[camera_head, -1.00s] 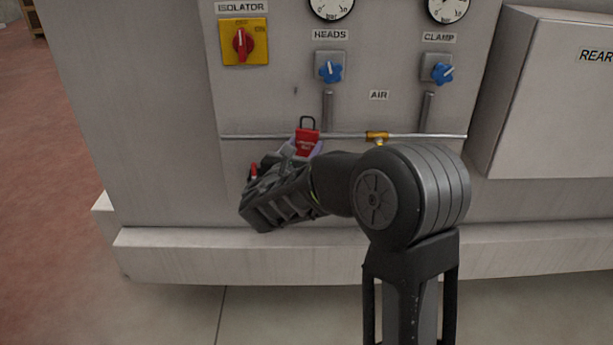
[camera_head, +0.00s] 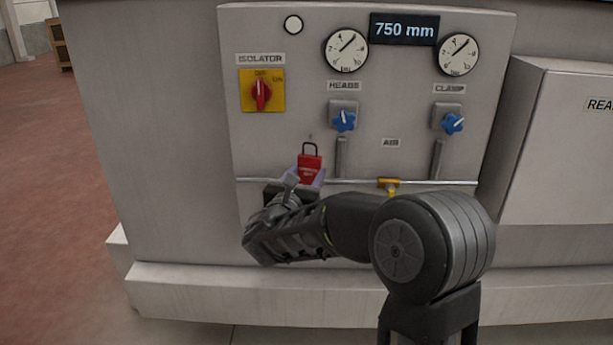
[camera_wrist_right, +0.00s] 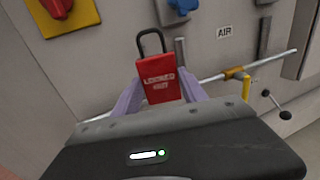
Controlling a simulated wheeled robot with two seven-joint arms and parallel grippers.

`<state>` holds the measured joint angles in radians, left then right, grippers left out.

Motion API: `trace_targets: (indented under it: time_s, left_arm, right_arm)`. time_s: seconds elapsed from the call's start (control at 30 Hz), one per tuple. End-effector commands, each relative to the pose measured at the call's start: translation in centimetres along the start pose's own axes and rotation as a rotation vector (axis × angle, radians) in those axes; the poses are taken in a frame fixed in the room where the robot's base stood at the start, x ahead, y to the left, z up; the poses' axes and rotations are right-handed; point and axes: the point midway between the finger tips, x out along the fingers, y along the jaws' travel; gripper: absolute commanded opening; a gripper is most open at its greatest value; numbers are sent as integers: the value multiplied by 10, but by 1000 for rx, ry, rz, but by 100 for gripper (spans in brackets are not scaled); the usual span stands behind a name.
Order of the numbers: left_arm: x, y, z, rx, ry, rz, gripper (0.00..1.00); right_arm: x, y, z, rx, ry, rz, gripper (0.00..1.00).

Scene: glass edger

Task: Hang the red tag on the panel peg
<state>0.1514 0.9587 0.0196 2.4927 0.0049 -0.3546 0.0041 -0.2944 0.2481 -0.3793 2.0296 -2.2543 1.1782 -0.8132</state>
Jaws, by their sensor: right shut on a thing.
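The red tag (camera_head: 310,168) reads "LOCKED OUT" and has a dark loop on top. It stands roughly upright in front of the grey panel (camera_head: 400,110). My right gripper (camera_head: 309,178) is shut on the tag's lower part. In the right wrist view, its two pale purple fingers flank the red tag (camera_wrist_right: 162,85). A small dark spot, seemingly the panel peg (camera_head: 310,136), shows just above the loop in the head view. I cannot tell the depth gap between loop and panel. My left gripper is not in view.
A thin horizontal pipe (camera_head: 440,182) with a yellow fitting (camera_head: 389,184) crosses the panel at about the tag's height. The yellow isolator switch (camera_head: 262,91) is up left. Blue knobs (camera_head: 344,121) and grey vertical pipes (camera_head: 341,155) are to the right. A grey box (camera_head: 560,150) juts out at far right.

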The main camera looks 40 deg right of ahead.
Motion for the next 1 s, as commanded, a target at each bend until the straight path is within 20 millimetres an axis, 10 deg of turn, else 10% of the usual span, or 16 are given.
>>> trace_targets:
  time_s: [1.0]
  left_arm:
    - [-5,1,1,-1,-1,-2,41]
  right_arm:
    - [63,16,-5,0,0,-2,4]
